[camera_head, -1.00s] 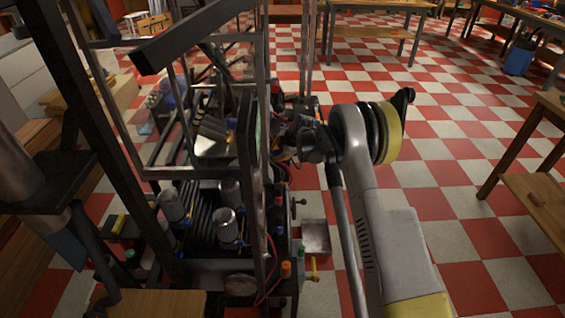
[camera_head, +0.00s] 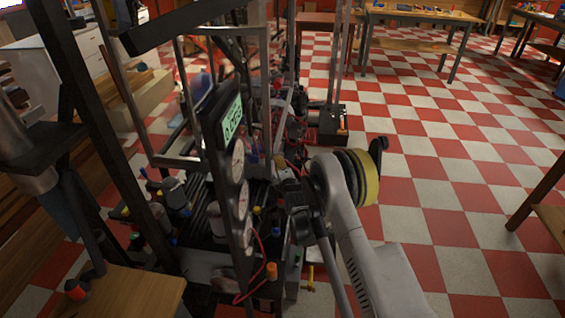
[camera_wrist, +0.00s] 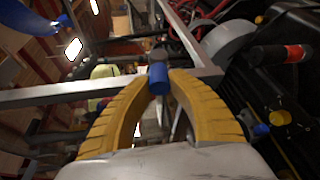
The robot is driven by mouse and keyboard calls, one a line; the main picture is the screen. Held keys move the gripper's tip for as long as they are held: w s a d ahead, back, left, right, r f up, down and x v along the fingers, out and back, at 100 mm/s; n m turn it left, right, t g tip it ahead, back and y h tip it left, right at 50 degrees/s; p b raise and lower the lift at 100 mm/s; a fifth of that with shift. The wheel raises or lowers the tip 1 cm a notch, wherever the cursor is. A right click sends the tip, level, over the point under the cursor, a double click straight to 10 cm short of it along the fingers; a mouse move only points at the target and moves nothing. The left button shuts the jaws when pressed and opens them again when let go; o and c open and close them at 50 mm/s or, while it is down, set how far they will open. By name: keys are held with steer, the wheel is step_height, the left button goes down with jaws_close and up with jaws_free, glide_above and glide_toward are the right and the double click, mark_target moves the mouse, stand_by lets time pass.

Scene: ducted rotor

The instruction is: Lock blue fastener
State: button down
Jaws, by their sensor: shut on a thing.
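In the wrist view, my gripper (camera_wrist: 160,88) has its two yellow ribbed fingers closed around a blue fastener (camera_wrist: 158,81). The blue fastener has a grey top and stands in front of a grey metal bar. Whether it is seated in anything is hard to tell. In the head view, my arm reaches into the right side of the ducted rotor rig, and my fingers are hidden behind the wrist and the frame. Another blue knob (camera_wrist: 261,130) sits at the lower right of the wrist view.
A red-and-black cylinder (camera_wrist: 283,54) and a yellow knob (camera_wrist: 280,118) are right of my fingers. Open checkered floor (camera_head: 430,215) lies to the right; a wooden surface (camera_head: 130,295) is front left.

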steer(key=shift+f+t, duration=0.3)
steer(key=shift+t, duration=0.1)
steer(key=shift+n, duration=0.3)
steer(key=c, duration=1.2)
jaws_free()
steer(key=shift+w+f, duration=0.1)
step_height(320, 180, up, 10)
steer(key=shift+r, duration=0.1)
